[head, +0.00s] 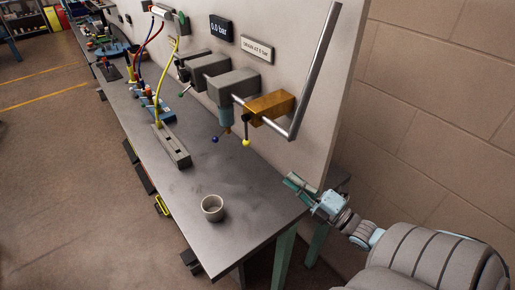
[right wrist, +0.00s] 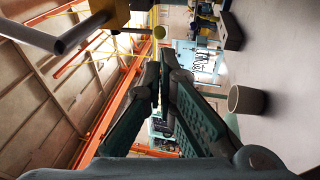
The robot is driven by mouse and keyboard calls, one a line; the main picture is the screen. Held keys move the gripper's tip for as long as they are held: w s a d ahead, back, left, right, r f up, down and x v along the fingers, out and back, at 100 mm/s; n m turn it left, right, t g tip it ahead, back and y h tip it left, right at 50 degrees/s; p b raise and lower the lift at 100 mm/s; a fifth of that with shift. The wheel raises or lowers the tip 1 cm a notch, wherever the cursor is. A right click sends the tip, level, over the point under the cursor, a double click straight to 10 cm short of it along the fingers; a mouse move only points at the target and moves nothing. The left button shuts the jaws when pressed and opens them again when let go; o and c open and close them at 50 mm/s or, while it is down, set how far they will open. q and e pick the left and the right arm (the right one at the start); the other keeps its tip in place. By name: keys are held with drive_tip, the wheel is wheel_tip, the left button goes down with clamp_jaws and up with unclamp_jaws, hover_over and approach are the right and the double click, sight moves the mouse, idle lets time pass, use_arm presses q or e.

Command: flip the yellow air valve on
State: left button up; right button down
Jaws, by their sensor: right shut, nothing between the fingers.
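The yellow ball (head: 247,143) sits at the lower end of a short dark lever hanging below the wall-mounted valves, beside the brass-coloured block (head: 270,107). In the right wrist view the yellow ball (right wrist: 160,32) shows just beyond the fingertips, with the block (right wrist: 110,12) at upper left. My right gripper (head: 291,182) is shut and empty, at the bench's right end, below and to the right of the yellow ball and apart from it. Its fingers (right wrist: 160,66) also show in the wrist view. My left gripper is not in view.
A long grey bar (head: 315,75) sticks out and up in front of the brass block. A blue ball (head: 215,139) hangs left of the yellow one. A grey cup (head: 212,208) stands on the bench (head: 240,224). The display (head: 221,29) reads 0.0 bar. A block wall (head: 440,100) is at right.

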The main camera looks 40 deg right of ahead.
drive_tip(key=shift+d+f, duration=0.1)
drive_tip(key=b, duration=0.4)
approach(246, 132)
drive_tip(key=w+f, duration=0.4)
drive_tip(key=w, duration=0.2)
drive_tip(key=shift+a, duration=0.35)
drive_tip(key=shift+d, duration=0.1)
